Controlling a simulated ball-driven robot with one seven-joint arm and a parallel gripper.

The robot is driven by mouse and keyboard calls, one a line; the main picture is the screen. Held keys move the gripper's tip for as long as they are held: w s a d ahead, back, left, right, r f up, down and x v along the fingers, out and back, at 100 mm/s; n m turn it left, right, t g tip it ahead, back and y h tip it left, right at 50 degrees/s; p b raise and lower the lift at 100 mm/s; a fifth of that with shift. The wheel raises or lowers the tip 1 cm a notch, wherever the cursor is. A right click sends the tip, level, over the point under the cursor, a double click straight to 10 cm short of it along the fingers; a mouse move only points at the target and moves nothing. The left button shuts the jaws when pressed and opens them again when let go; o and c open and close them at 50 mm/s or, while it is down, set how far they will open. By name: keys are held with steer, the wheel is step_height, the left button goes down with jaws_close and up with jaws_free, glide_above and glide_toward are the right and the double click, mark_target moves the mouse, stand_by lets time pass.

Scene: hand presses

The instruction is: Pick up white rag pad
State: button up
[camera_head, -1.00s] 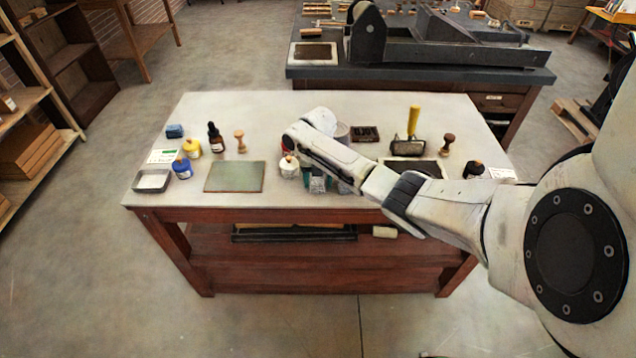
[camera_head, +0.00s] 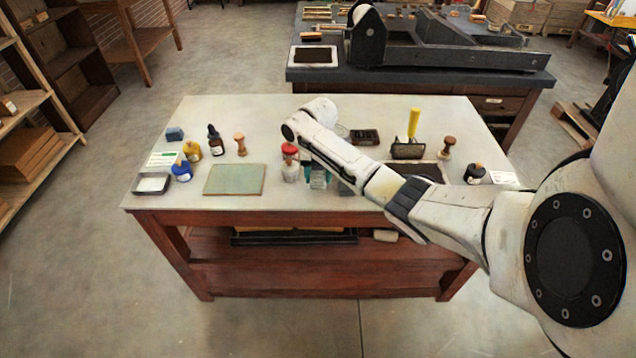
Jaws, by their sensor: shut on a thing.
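My gripper's fingers are hidden behind my own arm, whose wrist end is over the middle of the table (camera_head: 230,107) in the head view. What the fingers hold cannot be seen. I cannot make out a white rag pad; the forearm covers part of the table's middle. A jar with a red top (camera_head: 290,163) stands just below the wrist in the picture. A small clear and teal item (camera_head: 319,179) is beside it, partly under the arm.
A green-grey plate (camera_head: 234,179), blue jar (camera_head: 181,171), yellow jar (camera_head: 192,151) and dark bottle (camera_head: 215,141) are at left. A yellow-handled roller (camera_head: 413,124), dark tray (camera_head: 364,137) and wooden-handled stamp (camera_head: 447,146) are at right. A darker bench (camera_head: 420,77) stands behind.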

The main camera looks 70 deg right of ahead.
steer(key=s+a+r+p, duration=0.4)
steer(key=s+r, duration=0.5)
steer(key=s, duration=0.3)
steer(key=shift+s+a+r, duration=0.3)
steer(key=shift+s+a, duration=0.1)
steer(key=shift+a, duration=0.3)
